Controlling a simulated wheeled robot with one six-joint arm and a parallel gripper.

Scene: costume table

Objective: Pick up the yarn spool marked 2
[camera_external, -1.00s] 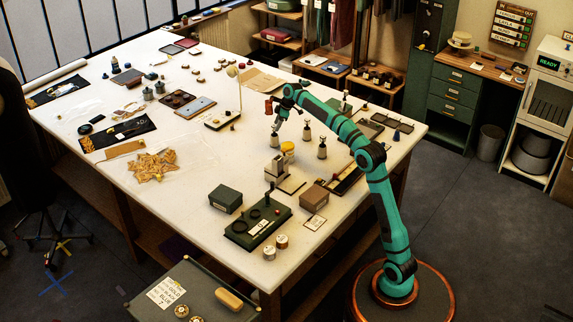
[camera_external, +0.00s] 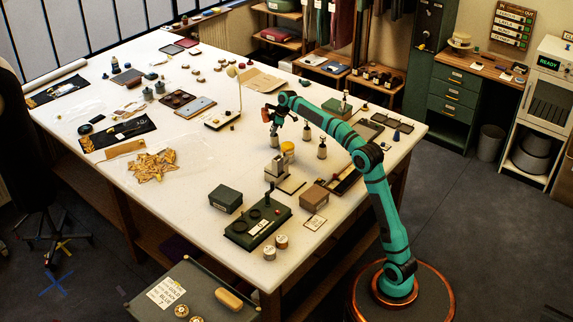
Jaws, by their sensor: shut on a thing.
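My gripper (camera_external: 276,130) points down over the worktable and is shut on a small yarn spool (camera_external: 275,143), the leftmost of a small group. The fingers cover the spool's upper part. Two similar pale spools with dark tops stand upright to the right: one spool (camera_external: 307,133) just behind my forearm's near side, and another spool (camera_external: 322,150) nearer the camera. The number marks are too small to read. I cannot tell whether the held spool touches the table.
A yellow-topped item (camera_external: 287,148) stands close by the gripper, behind a grey block stand (camera_external: 275,168). A brown box (camera_external: 314,195), a dark green box (camera_external: 226,199) and a green device (camera_external: 255,224) stand nearer the front. A thin upright post stands on a small base (camera_external: 223,120).

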